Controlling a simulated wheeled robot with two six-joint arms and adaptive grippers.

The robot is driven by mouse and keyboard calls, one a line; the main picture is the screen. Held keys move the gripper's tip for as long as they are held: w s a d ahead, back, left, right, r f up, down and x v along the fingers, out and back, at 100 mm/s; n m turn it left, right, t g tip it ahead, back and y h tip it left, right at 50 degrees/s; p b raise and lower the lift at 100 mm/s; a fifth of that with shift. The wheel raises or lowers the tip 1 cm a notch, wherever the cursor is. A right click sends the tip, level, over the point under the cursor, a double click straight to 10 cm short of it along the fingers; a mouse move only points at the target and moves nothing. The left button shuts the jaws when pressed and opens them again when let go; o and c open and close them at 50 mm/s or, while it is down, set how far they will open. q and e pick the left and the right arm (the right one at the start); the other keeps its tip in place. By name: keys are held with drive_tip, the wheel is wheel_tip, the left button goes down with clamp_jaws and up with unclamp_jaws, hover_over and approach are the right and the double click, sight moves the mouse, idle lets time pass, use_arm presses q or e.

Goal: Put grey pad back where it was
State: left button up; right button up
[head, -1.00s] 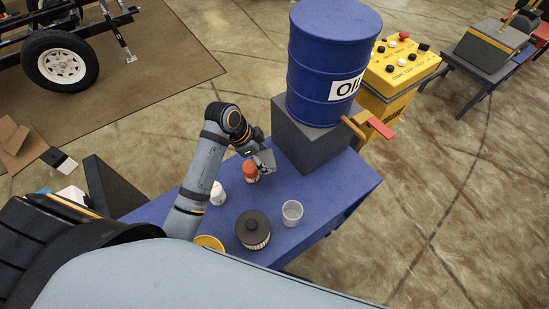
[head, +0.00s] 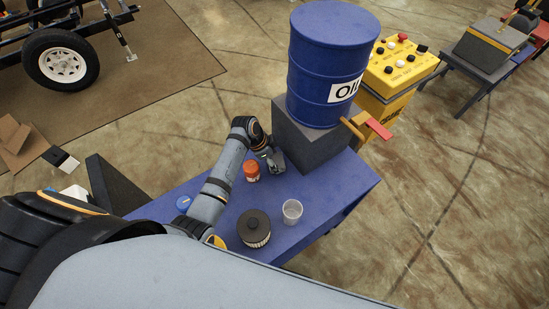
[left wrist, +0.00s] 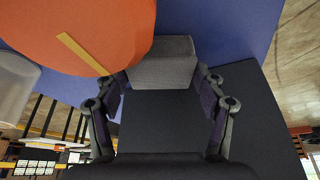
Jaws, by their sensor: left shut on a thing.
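The grey pad (head: 277,164) is a small block in my left gripper (head: 270,157), over the blue table (head: 325,205). In the left wrist view, my left gripper (left wrist: 162,84) has its fingers on both sides of the pad (left wrist: 163,66), shut on it. The pad is close beside the dark block under the barrel; I cannot tell whether it touches the table. An orange-topped container (head: 252,171) stands just left of the pad, and its round top (left wrist: 80,30) fills the upper left of the wrist view. My right gripper is not in view.
The blue oil barrel (head: 325,65) stands on a dark grey block (head: 304,143) behind the pad. The table's right part is clear.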

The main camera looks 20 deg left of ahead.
use_arm(q)
drive_tip(key=shift+f, duration=0.15)
drive_tip(key=o, duration=1.3)
drive_tip(key=shift+c, duration=0.2)
drive_tip(key=v, duration=1.2)
drive_tip(key=shift+b, duration=0.3)
